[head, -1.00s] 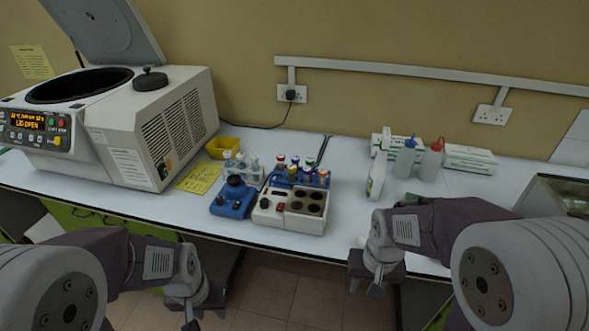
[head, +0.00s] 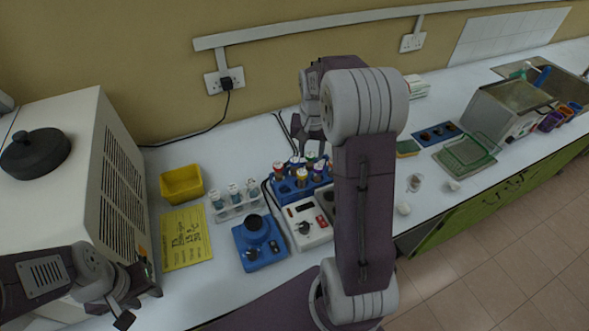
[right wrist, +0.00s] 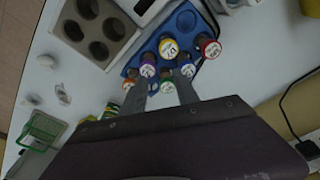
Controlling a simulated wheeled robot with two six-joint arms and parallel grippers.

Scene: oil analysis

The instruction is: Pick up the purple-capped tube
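Several capped tubes stand in a blue rack (head: 283,193). My left gripper (head: 136,304) is open and empty at the lower left, near the centrifuge.
A white heater block (head: 308,230) and a blue mixer (head: 260,243) stand in front of the rack. A small rack of clear vials (head: 236,206), a yellow tray (head: 181,184) and a centrifuge (head: 75,190) are to the left. My right arm hides part of the bench.

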